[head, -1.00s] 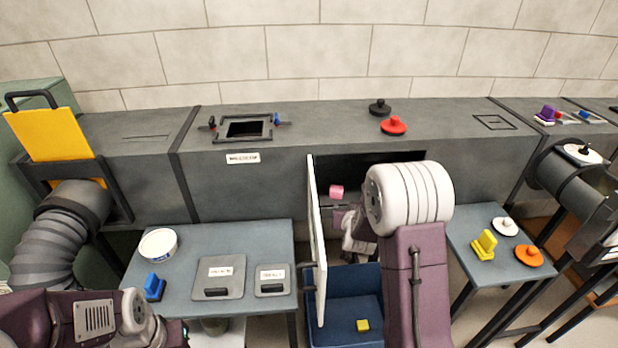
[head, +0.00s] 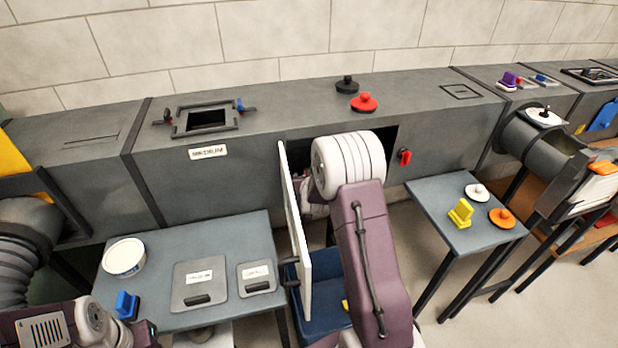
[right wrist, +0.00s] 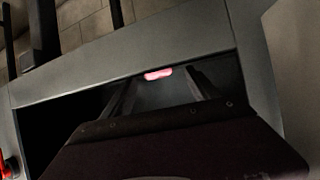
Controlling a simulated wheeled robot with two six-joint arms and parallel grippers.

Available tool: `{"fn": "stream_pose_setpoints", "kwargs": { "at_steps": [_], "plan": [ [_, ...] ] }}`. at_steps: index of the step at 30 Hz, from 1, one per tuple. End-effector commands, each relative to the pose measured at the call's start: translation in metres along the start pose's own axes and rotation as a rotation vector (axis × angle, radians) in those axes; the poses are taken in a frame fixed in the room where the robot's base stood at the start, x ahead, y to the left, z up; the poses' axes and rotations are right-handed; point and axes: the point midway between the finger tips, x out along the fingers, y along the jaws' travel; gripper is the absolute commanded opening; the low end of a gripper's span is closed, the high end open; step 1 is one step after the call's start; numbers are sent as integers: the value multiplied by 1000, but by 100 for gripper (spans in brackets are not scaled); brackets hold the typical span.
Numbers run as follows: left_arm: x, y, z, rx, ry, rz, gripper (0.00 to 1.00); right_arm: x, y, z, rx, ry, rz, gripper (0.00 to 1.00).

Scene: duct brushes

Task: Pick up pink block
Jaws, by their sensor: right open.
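The pink block shows in the right wrist view (right wrist: 157,73) as a small bright pink shape inside the dark duct opening, just beyond my fingertips. In the head view it is hidden behind my right arm. My right gripper (right wrist: 161,85) is open, with its two dark fingers apart on either side of the line to the block. I see no contact between fingers and block. In the head view the right arm reaches into the duct opening (head: 388,140), and its elbow hides the gripper. Part of my left arm is at the bottom left; its fingertips are out of frame.
An open white door (head: 296,225) stands close left of my right arm. A blue bin (head: 325,312) is below the opening. A red latch (head: 405,157) is right of the opening.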

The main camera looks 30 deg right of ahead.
Motion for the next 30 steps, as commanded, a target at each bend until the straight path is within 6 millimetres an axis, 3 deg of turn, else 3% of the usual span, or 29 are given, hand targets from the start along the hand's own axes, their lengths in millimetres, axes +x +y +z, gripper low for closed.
{"fn": "stream_pose_setpoints", "kwargs": {
  "at_steps": [6, 15, 17, 22, 23, 30],
  "plan": [
    [10, 0, 1, 0, 0, 0, 36, 40, 4, -2, 0, 1, 1, 70],
    [10, 0, 1, 0, 0, 0, 36, 47, 4, -4, 0, 0, 0, 70],
    [10, 0, 1, 0, 0, 0, 36, 47, 4, -4, 0, 0, 0, 56],
    [10, 0, 1, 0, 0, 0, 36, 47, 3, -4, 0, 0, 0, 8],
    [10, 0, 1, 0, 0, 0, 36, 47, 3, -3, 0, 0, 0, 3],
    [10, 0, 1, 0, 0, 0, 36, 46, 3, -4, 0, 0, 0, 3]
  ]
}}
